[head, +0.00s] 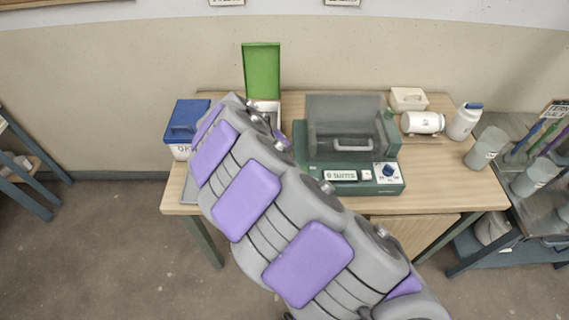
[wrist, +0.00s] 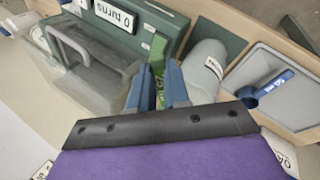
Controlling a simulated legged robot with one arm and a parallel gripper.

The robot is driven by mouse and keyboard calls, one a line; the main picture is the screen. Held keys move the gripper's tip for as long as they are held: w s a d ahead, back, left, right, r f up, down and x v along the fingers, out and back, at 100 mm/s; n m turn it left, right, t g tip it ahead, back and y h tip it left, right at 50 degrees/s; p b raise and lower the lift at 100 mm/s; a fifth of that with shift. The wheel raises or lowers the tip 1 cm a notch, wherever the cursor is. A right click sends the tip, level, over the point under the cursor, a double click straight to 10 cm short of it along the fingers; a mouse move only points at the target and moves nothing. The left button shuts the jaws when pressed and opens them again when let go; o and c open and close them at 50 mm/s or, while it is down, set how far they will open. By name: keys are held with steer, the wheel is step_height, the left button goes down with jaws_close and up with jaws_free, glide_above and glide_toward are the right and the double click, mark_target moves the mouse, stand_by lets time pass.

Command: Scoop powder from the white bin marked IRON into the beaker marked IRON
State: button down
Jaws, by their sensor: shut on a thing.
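My gripper (wrist: 160,88) is shut on a narrow bright green thing (wrist: 157,52) with pale marks, which looks like a scoop handle. Its far end is hidden. A grey beaker (wrist: 205,68) with an unreadable label is just right of the fingers in the wrist view; my arm hides it in the head view. A white bin with an open green lid (head: 261,72) stands at the table's back; my arm hides its label. A white bin with a shut blue lid (head: 186,118) stands left, its label partly hidden. I cannot read IRON anywhere.
A green device (head: 352,185) with a clear cover fills the table's middle. A blue scoop (wrist: 270,86) lies on a grey tray (wrist: 300,105). Another beaker (head: 485,148) and white jars (head: 464,121) stand right. A rack of tools is beyond the right edge.

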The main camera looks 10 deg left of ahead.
steer(key=shift+s+f+t+h+b, duration=0.1)
steer(key=shift+t+h+b, duration=0.35)
steer(key=shift+b, duration=0.45)
steer(key=shift+s+a+t+h+b, duration=0.2)
steer(key=shift+t+h+b, duration=0.4)
steer(key=shift+t+h, duration=0.4)
steer(key=shift+s+a+t+h+b, duration=0.2)
steer(key=shift+t+h+b, duration=0.35)
steer(key=shift+t+h, duration=0.45)
steer(key=shift+s+a+t+h+b, duration=0.1)
steer(key=shift+a+t+h+b, duration=0.1)
steer(key=shift+t+h+b, duration=0.75)
steer(key=shift+p, duration=0.35)
steer(key=shift+d, duration=0.1)
steer(key=shift+w+d+r, duration=0.2)
steer(key=shift+d+r, duration=0.05)
steer(key=shift+f+h, duration=0.1)
steer(key=shift+h, duration=0.2)
